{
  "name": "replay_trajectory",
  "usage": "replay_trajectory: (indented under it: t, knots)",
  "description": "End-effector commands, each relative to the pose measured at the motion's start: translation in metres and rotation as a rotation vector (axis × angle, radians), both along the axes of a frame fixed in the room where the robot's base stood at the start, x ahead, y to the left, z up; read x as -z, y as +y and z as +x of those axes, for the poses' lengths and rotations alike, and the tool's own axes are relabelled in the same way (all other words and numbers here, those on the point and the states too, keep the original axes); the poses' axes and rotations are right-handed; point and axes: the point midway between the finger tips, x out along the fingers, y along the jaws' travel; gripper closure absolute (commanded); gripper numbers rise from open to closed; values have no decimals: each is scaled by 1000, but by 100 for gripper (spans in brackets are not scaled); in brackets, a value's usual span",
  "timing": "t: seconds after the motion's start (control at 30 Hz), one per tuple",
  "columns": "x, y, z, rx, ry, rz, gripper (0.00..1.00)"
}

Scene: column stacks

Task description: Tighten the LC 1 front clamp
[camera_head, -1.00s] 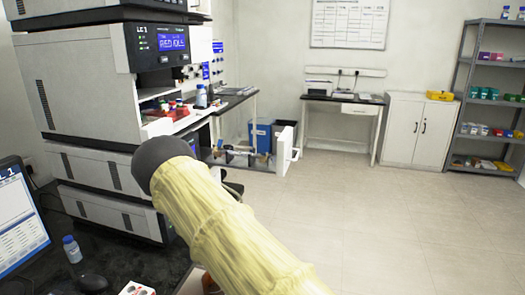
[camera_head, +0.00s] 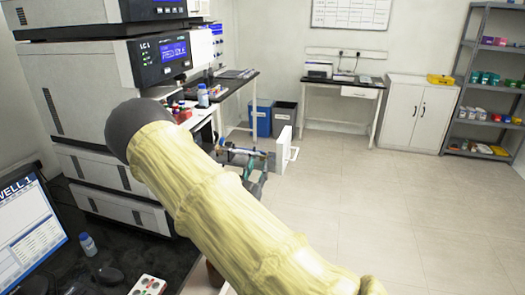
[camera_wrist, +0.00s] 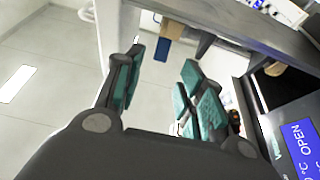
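The LC 1 stack (camera_head: 75,90) stands at the left in the head view, with a lit blue display near its top. A grey column-like cylinder (camera_head: 240,154) with blue and brass-coloured fittings lies roughly level at its right side, beside an open white door (camera_head: 284,150). I cannot make out which fitting is the front clamp. My gripper (camera_head: 258,176), with teal pads, is close to the cylinder's right end; contact is unclear. In the wrist view my gripper (camera_wrist: 160,92) is open, with nothing seen between the pads. A tan knob-like part (camera_wrist: 274,69) shows to its right.
A display reading OPEN (camera_wrist: 298,145) is close at the right in the wrist view. A monitor (camera_head: 30,225), a bottle (camera_head: 88,244) and a mouse stand on the dark bench. Bottles (camera_head: 202,96) sit on a side shelf. The floor to the right is clear.

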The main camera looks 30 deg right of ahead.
Motion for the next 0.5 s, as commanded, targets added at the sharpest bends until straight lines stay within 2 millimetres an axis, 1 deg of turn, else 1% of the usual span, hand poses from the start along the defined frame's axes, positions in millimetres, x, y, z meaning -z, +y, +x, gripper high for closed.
replay_trajectory:
  t: [0.03,0.23,0.5]
  knots:
    - [-7,-7,5,1,-1,-1,61]
    - [-19,-29,24,0,0,0,61]
    - [-27,-48,41,-2,1,0,61]
